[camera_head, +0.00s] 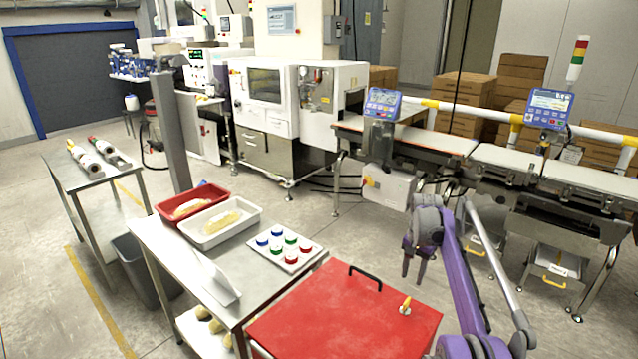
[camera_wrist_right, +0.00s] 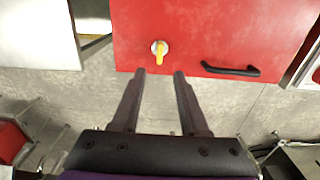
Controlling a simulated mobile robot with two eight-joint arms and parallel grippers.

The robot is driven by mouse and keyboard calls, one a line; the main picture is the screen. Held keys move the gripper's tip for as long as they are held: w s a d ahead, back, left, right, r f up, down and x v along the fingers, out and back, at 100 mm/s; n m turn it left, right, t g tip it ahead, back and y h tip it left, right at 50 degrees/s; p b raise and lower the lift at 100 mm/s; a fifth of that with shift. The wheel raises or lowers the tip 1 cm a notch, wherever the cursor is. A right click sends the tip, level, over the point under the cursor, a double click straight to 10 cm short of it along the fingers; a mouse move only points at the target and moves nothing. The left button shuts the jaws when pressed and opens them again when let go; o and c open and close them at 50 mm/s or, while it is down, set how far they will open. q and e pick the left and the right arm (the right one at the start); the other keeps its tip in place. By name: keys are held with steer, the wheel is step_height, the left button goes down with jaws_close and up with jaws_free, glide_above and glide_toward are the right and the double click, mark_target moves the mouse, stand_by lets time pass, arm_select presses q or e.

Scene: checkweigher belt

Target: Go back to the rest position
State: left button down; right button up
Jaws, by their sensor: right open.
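My right gripper (camera_head: 416,268) hangs in the air to the right of the red-topped cabinet, on its purple arm. In the right wrist view its two dark fingers (camera_wrist_right: 160,74) are apart with nothing between them. Below them are the bare floor and the edge of the red top (camera_wrist_right: 205,30). The yellow knob (camera_wrist_right: 160,50) on the red top is just beyond the fingertips in that view, and I cannot tell the height gap. My left gripper does not show in the head view.
The red top (camera_head: 345,315) has a black handle (camera_head: 366,277). To its left a steel table holds a red tray (camera_head: 171,215), a white tray (camera_head: 204,240) with a pale loaf-like item, and a board of coloured caps (camera_head: 287,263). The conveyor (camera_head: 445,140) runs behind. Open floor lies between.

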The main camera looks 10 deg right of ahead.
steer(key=s+a+r+n+t, duration=0.3)
steer(key=s+a+r+n, duration=0.35)
steer(key=s+a, duration=0.8)
steer(key=s+a+f+n+t, duration=0.1)
steer(key=s+a+f, duration=0.1)
steer(key=s, duration=0.5)
steer(key=s+a+f+n+t, duration=0.1)
steer(key=s+a+f, duration=0.1)
steer(key=s, duration=0.6)
steer(key=s+a+f+n, duration=0.1)
steer(key=s+a+f, duration=0.1)
steer(key=s+f, duration=0.2)
steer(key=s, duration=0.3)
steer(key=shift+s+a+f+t, duration=0.15)
steer(key=shift+a+f+t, duration=0.1)
steer(key=shift+f+t, duration=0.15)
steer(key=shift+n, duration=0.25)
